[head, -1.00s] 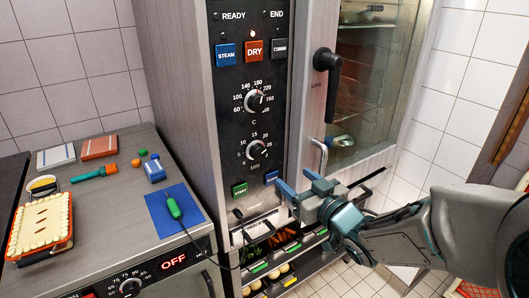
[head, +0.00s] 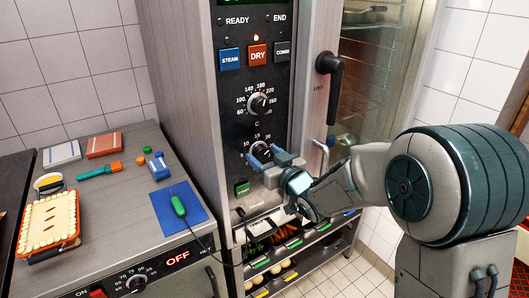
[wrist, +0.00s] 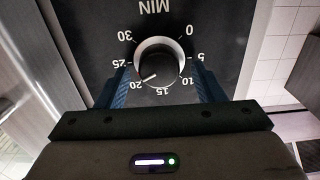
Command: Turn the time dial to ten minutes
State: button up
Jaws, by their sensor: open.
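The time dial (wrist: 160,57) is a round black knob with a pale ring, upside down in the wrist view under the letters MIN. Its white pointer mark is near 20; the 10 is at its lower right. In the head view, the dial (head: 259,149) is partly hidden by my gripper. My gripper (wrist: 163,88) is open, its two blue fingers on either side of the dial's lower part in the wrist view. I cannot tell whether they touch it. My gripper also shows in the head view (head: 263,155), at the panel.
The temperature dial (head: 259,103) sits just above, with the STEAM button (head: 230,57), DRY button (head: 257,55) and COMBI button (head: 282,52) higher up. A green START button (head: 242,188) is below. The black door handle (head: 328,75) juts out to the right.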

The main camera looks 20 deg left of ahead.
jog(key=shift+w+a, duration=0.25)
jog(key=c, duration=1)
jog(key=shift+o, duration=0.2)
jog(key=shift+f+b, duration=0.15)
jog(key=shift+b, duration=0.4)
